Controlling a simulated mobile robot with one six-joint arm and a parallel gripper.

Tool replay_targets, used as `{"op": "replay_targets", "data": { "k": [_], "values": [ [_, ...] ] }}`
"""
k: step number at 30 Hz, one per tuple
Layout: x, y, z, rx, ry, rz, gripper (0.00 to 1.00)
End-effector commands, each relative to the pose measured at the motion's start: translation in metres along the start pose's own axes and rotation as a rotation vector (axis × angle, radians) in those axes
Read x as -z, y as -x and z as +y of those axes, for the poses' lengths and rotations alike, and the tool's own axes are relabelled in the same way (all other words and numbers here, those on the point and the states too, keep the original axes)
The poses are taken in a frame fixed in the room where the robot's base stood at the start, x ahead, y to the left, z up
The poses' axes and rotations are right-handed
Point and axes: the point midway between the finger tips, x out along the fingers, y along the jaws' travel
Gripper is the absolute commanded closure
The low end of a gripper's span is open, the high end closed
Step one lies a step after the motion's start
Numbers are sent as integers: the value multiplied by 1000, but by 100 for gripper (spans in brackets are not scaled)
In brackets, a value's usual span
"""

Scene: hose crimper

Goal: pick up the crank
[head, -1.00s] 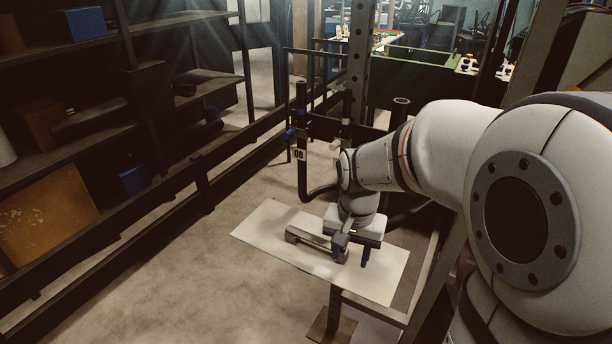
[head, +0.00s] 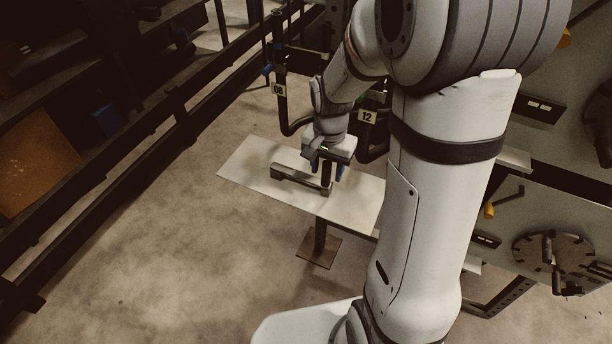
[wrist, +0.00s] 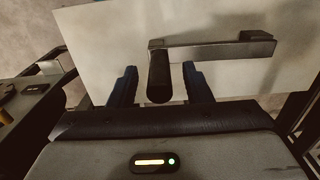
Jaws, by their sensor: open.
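The crank (head: 296,177) lies on a pale narrow table (head: 250,165). It is a grey flat bar with a dark block at one end and a dark upright handle at the other. The wrist view shows the crank's bar (wrist: 215,49) across the table and its dark handle (wrist: 159,80) pointing towards the camera. My gripper (head: 326,170) is over the handle end. In the wrist view its blue fingers stand on either side of the handle, with a visible gap on both sides. My gripper is open and holds nothing.
Hoses on stands tagged 08 (head: 279,90) and 12 (head: 368,116) stand behind the table. A dark rail (head: 180,105) and shelves run along the left. At right is a machine panel with a round disc (head: 553,250) and a yellow-handled lever (head: 489,210). Floor in front is clear.

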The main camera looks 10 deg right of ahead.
Motion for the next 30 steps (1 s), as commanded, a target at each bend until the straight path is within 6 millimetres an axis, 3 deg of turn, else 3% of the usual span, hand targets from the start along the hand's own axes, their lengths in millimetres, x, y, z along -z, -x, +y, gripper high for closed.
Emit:
{"op": "replay_targets", "data": {
  "k": [9, 25, 30],
  "values": [
    [-1, -6, -1, 0, 3, 1, 56],
    [-1, -6, -1, 0, 4, 0, 99],
    [-1, -6, -1, 0, 4, 0, 100]
  ]
}}
